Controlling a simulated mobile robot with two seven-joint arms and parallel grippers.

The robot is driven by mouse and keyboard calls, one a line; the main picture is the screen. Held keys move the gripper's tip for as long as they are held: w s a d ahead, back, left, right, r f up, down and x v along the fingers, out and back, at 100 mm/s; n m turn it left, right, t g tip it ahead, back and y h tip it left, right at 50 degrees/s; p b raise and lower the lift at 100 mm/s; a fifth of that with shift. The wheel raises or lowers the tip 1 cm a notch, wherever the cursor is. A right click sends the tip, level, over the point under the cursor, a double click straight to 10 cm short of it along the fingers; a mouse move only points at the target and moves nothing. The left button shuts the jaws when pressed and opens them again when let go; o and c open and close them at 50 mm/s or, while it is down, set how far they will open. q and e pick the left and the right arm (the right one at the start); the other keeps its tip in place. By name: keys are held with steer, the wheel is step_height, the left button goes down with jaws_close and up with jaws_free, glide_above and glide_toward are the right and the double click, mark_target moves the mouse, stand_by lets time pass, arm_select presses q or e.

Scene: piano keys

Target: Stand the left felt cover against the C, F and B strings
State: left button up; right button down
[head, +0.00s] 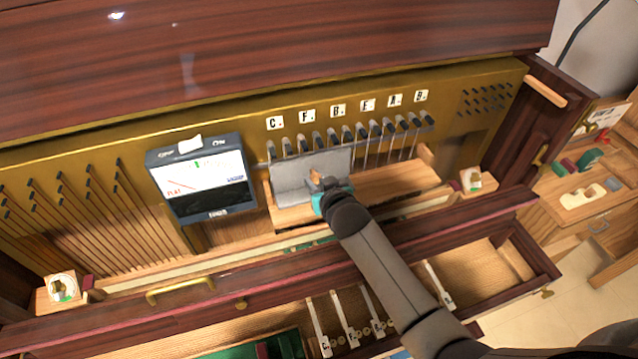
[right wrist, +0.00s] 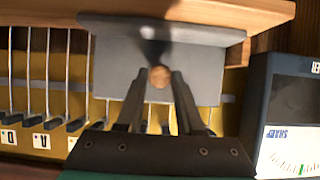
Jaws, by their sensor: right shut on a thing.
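The grey felt cover (head: 291,186) stands upright, leaning slightly, on the wooden ledge in front of the strings under the C, F and B labels. It also shows as a grey panel with a thicker ledge-side edge in the right wrist view (right wrist: 205,75). A small round wooden knob (right wrist: 160,77) sits on its face. My right gripper (head: 318,186) is at the cover's face, its fingers (right wrist: 159,85) closed around the knob. I cannot tell whether the cover's back touches the strings. My left gripper is out of view.
A meter box (head: 203,178) stands just left of the cover. Bare strings (head: 385,145) and wooden ledge (head: 390,184) lie to the right. Below is an open drawer with several loose keys (head: 345,318). A side table (head: 580,185) is at the far right.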

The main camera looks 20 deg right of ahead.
steer(key=shift+w, duration=0.3)
steer(key=shift+c, duration=2.3)
jaws_free()
steer(key=shift+s, duration=0.15)
steer(key=f+p+v, duration=0.1)
steer(key=p+v, duration=0.5)
steer(key=v, duration=0.2)
steer(key=shift+s+f, duration=0.3)
steer(key=shift+s, duration=0.05)
